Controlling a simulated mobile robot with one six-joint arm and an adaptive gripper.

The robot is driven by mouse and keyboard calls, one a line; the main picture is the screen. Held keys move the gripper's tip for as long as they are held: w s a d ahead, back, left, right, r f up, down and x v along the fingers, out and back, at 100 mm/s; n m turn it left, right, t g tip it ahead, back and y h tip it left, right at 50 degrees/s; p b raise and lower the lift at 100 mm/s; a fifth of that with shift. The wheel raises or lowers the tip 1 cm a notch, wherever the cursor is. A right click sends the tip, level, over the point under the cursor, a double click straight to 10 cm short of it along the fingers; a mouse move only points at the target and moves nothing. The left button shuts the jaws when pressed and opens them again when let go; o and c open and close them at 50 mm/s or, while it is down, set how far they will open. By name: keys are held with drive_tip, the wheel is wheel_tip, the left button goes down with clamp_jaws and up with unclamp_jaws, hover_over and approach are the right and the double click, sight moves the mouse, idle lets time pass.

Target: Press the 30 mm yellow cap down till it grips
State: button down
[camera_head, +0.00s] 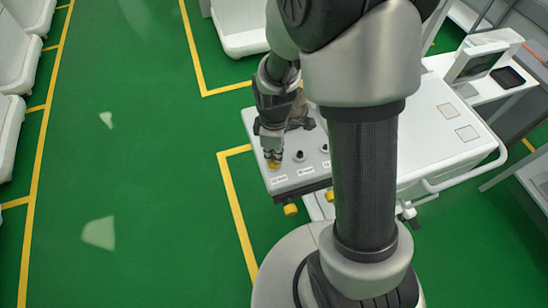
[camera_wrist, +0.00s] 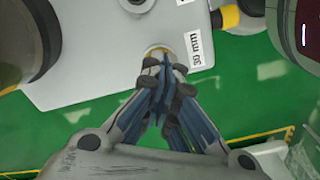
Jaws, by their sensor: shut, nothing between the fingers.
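The yellow cap (camera_head: 274,165) sits at the left front corner of the light grey panel (camera_head: 312,169), just behind the 30 mm label (camera_head: 279,179). In the wrist view only a rim of the yellow cap (camera_wrist: 153,49) shows beside the 30 mm label (camera_wrist: 199,48). My gripper (camera_head: 271,157) points down with its fingers shut. Its fingertips (camera_wrist: 160,62) are right over the cap and hide most of it. They seem to touch its top; I cannot tell how far down the cap sits.
Dark posts (camera_head: 300,156) stand on the panel to the right of the cap. Yellow knobs (camera_head: 290,209) stick out below the panel's front edge. A white cart top (camera_head: 437,140) lies to the right. The green floor (camera_head: 140,150) at left is open.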

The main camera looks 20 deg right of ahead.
drive_tip(key=shift+r, duration=0.1)
idle(0.5)
wheel_tip(320, 180, up, 7)
drive_tip(key=p, duration=0.6)
idle(0.3)
wheel_tip(320, 180, up, 12)
idle(0.4)
drive_tip(key=s+r+m+t, duration=0.4)
drive_tip(key=s+r+m, duration=0.7)
drive_tip(key=s, duration=0.4)
drive_tip(key=shift+m+t, duration=0.3)
drive_tip(key=shift+m, duration=0.2)
